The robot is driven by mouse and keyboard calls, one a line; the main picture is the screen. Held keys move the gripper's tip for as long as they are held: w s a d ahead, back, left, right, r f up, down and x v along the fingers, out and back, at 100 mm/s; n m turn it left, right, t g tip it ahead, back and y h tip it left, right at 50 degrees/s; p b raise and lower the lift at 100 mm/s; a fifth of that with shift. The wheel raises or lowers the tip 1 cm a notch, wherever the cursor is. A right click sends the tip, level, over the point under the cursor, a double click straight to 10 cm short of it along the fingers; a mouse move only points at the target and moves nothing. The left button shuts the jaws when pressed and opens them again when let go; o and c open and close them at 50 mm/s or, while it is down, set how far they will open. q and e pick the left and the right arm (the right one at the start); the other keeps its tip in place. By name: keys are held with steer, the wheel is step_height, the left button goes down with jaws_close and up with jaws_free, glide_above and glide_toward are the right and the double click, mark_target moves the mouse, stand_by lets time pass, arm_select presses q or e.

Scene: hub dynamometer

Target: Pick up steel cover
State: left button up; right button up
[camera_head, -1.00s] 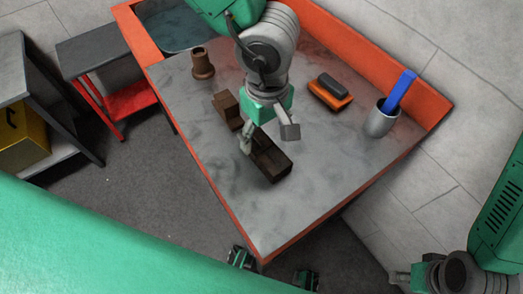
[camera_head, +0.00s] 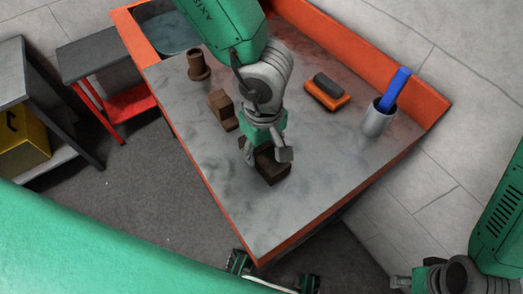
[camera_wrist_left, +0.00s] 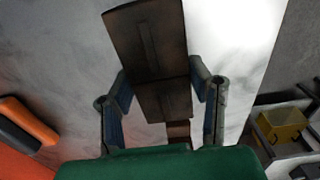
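The dark brown, box-like part (camera_head: 272,170) under my left gripper (camera_head: 266,154) is probably the steel cover, though it looks brown rather than bright steel. It lies on the grey table top, partly hidden by the gripper in the head view. In the left wrist view the brown part (camera_wrist_left: 147,40) runs between the two fingers of my left gripper (camera_wrist_left: 160,78). The fingers are apart, one on each side of it, with no clear grip showing. My right gripper (camera_head: 405,282) is at the lower right, away from the table; its fingers are not clear.
A brown stepped block (camera_head: 222,108) and a brown flanged cylinder (camera_head: 198,65) stand further back on the table. An orange-and-black block (camera_head: 327,92) and a grey cup (camera_head: 377,120) with a blue bar (camera_head: 398,88) are to the right. An orange rim (camera_head: 350,45) borders the back.

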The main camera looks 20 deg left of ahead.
mark_target(261, 148)
arm_select(q)
steer(key=shift+d, duration=0.25)
steer(key=shift+w+a+r, duration=0.1)
steer(key=shift+a+r, duration=0.25)
steer(key=shift+a, duration=0.05)
steer(key=r, duration=0.2)
steer(key=a+r+p, duration=0.1)
steer(key=r, duration=0.1)
steer(key=shift+r, duration=0.35)
steer(key=r, duration=0.2)
steer(key=r+p, duration=0.1)
steer(key=r, duration=0.1)
steer(key=shift+d, duration=0.4)
steer(key=shift+d+r, duration=0.3)
steer(key=shift+d, duration=0.05)
steer(key=shift+a, duration=0.65)
steer(key=shift+d, duration=0.5)
arm_select(e)
steer(key=shift+d+r, duration=0.1)
steer(key=shift+r, duration=0.9)
